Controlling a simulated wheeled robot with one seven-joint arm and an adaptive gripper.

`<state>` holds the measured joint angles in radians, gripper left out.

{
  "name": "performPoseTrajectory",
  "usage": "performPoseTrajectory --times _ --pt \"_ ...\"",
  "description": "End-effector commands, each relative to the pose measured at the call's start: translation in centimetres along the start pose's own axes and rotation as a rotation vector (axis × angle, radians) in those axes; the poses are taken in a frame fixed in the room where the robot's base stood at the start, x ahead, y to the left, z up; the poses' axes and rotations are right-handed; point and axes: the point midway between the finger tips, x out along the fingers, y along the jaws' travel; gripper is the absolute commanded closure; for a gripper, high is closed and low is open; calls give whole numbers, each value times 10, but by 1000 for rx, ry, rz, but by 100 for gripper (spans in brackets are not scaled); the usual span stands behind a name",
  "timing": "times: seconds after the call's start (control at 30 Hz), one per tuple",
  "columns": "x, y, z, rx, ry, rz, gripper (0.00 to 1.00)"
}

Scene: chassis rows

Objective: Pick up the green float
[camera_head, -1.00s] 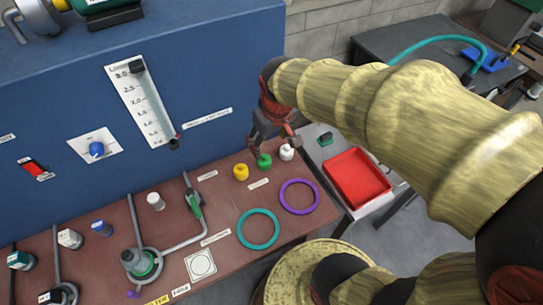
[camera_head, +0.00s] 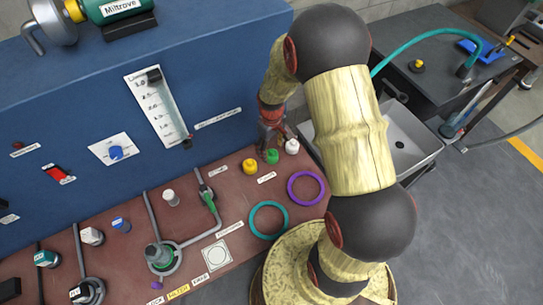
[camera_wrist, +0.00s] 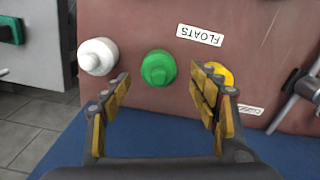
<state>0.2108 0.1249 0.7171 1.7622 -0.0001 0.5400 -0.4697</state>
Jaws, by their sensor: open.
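The green float (camera_head: 272,156) stands on the red-brown bench top near its far right end, between the yellow float (camera_head: 250,166) and the white float (camera_head: 292,146). In the wrist view the green float (camera_wrist: 158,68) sits between my two fingertips in the picture, slightly beyond them. My gripper (camera_head: 272,140) is open and empty, just behind and above the green float. In the wrist view its padded fingers (camera_wrist: 162,84) are spread apart. The right finger partly covers the yellow float (camera_wrist: 223,72). The white float (camera_wrist: 97,56) is left of the left finger.
The blue panel (camera_head: 215,85) rises behind the bench. A purple ring (camera_head: 319,180) and a teal ring (camera_head: 283,223) lie in front of the floats. A label reading FLOATS (camera_wrist: 200,35) is beside the green float. A grey sink (camera_head: 425,138) stands right of my arm.

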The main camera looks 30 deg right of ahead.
Motion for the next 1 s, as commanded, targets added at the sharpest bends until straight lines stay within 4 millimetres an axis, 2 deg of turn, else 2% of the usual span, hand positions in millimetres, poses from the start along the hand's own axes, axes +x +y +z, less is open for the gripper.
performPoseTrajectory --times 0.17,0.3,0.43,0.67,1.0 --pt "15 1 0 0 1 0 39" --pt "37 1 0 0 0 0 39" --pt "50 2 -1 0 1 1 39" --pt "51 2 -1 1 3 1 39" --pt "51 2 -1 1 2 1 58"
